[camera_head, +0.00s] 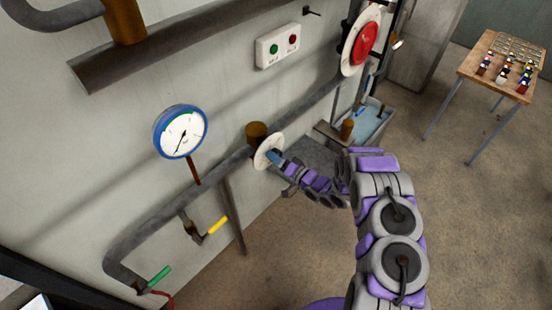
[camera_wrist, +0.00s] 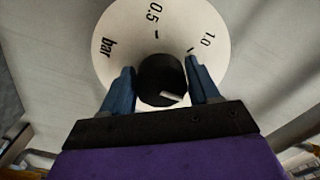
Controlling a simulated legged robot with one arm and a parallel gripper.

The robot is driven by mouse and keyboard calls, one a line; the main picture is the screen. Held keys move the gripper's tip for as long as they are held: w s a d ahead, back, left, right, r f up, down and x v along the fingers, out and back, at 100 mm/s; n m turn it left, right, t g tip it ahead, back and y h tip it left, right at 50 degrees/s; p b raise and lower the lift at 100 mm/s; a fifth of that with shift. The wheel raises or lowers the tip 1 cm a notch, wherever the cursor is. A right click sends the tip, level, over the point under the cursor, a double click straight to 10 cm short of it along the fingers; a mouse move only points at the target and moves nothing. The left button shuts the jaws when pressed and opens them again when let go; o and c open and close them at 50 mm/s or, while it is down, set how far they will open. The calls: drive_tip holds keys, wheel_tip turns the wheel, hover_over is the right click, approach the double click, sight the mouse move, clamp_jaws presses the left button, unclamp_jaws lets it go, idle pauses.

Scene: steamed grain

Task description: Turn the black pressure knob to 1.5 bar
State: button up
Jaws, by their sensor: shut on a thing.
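The black pressure knob (camera_wrist: 160,78) sits at the middle of a round white dial (camera_wrist: 118,38) in the wrist view. The dial shows the marks 0.5, 1.0 and the word bar; its lower part is hidden behind my gripper. A light pointer mark on the knob faces the lower right in this view. My gripper (camera_wrist: 163,84) has its two blue fingers on either side of the knob, shut on it. In the head view the dial (camera_head: 265,150) is on the wall pipe with my gripper (camera_head: 274,156) at its face, and the knob itself is hidden there.
A blue-rimmed gauge (camera_head: 180,131) is on the wall to the left. A button box (camera_head: 278,46) and a red disc (camera_head: 364,43) are above. Yellow (camera_head: 217,225) and green (camera_head: 160,276) handles are on lower pipes.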

drive_tip(key=shift+w+d, duration=0.1)
drive_tip(key=shift+w, duration=0.05)
drive_tip(key=o, duration=1)
drive_tip(key=shift+w+f, duration=0.1)
drive_tip(key=shift+c, duration=0.2)
drive_tip(key=b+v, duration=0.2)
drive_tip(key=v, duration=1.5)
drive_tip(key=shift+s+d, duration=0.25)
drive_tip(key=shift+w+f, duration=0.1)
